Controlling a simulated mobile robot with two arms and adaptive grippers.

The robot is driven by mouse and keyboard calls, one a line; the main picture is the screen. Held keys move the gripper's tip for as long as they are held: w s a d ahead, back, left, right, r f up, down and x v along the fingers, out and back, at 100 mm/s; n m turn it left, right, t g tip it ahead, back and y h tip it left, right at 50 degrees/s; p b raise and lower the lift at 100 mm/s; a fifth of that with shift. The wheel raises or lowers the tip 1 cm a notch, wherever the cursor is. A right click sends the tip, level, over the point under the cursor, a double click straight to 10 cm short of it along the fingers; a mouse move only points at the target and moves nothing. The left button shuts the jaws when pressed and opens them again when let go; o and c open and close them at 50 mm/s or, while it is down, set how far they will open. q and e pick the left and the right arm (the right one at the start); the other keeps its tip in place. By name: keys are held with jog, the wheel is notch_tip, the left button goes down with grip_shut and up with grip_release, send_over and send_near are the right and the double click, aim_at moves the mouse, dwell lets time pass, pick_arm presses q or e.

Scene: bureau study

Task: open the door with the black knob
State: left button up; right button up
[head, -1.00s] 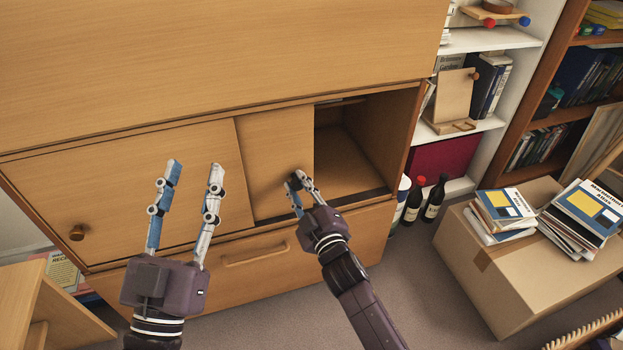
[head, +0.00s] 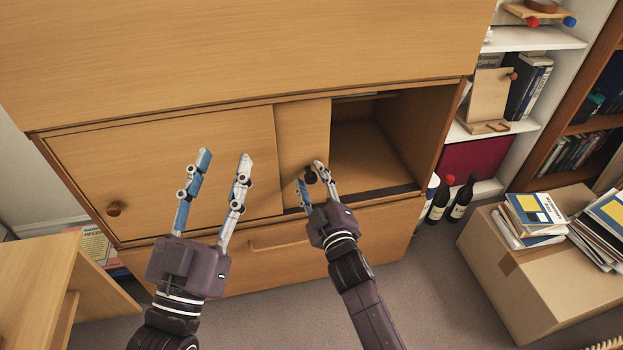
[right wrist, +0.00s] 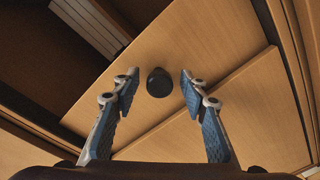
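The door with the black knob (head: 292,134) is a narrow visible strip of sliding wooden panel, partly behind the left door (head: 170,175). To its right the cabinet is open and its dark interior (head: 365,150) shows. The round black knob (head: 310,175) sits between the fingers of my right gripper (head: 312,178). In the right wrist view the knob (right wrist: 160,82) has a clear gap to each finger, so the right gripper (right wrist: 158,86) is open around it. My left gripper (head: 224,158) is open and empty in front of the left door.
The left door has a brown knob (head: 114,209). A drawer (head: 275,262) with a wooden handle lies below. A cardboard box (head: 530,265) with books stands at the right, near two dark bottles (head: 450,200). A wooden desk (head: 45,285) is at the lower left.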

jog(key=v, duration=1.2)
dwell(0.3)
